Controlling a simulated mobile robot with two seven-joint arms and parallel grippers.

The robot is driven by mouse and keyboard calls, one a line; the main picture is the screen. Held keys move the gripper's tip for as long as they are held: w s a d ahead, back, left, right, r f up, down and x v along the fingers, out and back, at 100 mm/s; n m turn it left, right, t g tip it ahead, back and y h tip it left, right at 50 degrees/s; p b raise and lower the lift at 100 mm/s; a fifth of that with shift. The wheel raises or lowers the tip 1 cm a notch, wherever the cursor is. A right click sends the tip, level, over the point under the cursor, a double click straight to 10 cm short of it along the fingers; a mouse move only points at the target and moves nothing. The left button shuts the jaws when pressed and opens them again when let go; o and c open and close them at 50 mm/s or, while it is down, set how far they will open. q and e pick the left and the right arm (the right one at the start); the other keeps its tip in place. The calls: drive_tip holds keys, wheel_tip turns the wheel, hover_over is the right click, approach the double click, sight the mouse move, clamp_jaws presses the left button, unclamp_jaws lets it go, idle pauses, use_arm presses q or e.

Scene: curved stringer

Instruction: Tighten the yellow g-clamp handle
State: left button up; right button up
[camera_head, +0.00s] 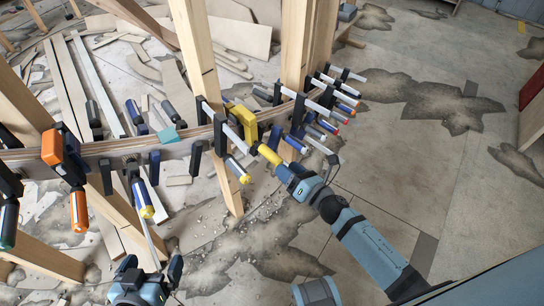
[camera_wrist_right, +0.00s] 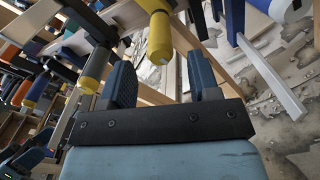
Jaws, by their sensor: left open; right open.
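The yellow g-clamp (camera_head: 243,122) sits on the curved wooden stringer (camera_head: 190,142), right of the middle post. Its yellow handle (camera_head: 270,155) points down and right toward my right gripper (camera_head: 286,169). In the right wrist view, the yellow handle (camera_wrist_right: 159,38) ends between the open fingertips of my right gripper (camera_wrist_right: 162,78). A gap shows on both sides of it, and no grip is visible. My left gripper (camera_head: 150,266) is open and empty at the lower left of the head view, below the stringer.
Several blue and black clamps (camera_head: 315,110) crowd the stringer just right of the yellow one. An orange clamp (camera_head: 65,152) is at the left. A clamp handle with a yellow tip (camera_head: 143,200) hangs above my left gripper. Wooden posts (camera_head: 195,50) hold the stringer. The floor at right is clear.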

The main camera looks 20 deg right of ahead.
sight(273, 156)
drive_tip(key=x, duration=0.7)
drive_tip(key=shift+s, duration=0.1)
drive_tip(key=c, duration=0.9)
